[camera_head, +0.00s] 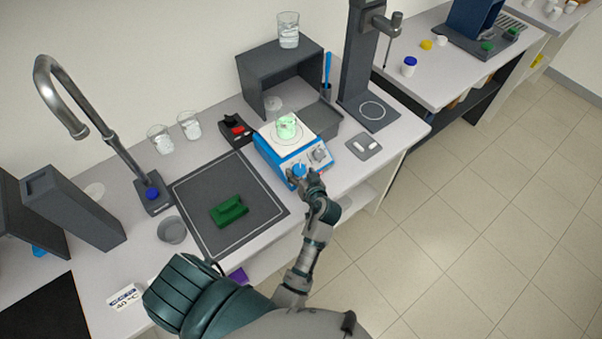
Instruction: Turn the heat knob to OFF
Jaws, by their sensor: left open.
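A blue hotplate stirrer (267,152) with a white top plate stands on the bench in the middle. A beaker of green liquid (286,127) sits on its plate. Its front panel has a blue knob (299,170) on the left and a grey knob (319,154) on the right. The labels are too small to read, so I cannot tell which one is heat or its setting. My left gripper (305,181) is open right at the blue knob. The fingers partly cover the panel, and I cannot tell whether they touch the knob. My right gripper is not in view.
A dark mat (210,190) with a green block (230,211) lies left of the hotplate. A black holder with red (236,129) stands beside it. A grey stand (359,70) rises behind right. A small grey tray (365,145) lies to the right. The floor at right is clear.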

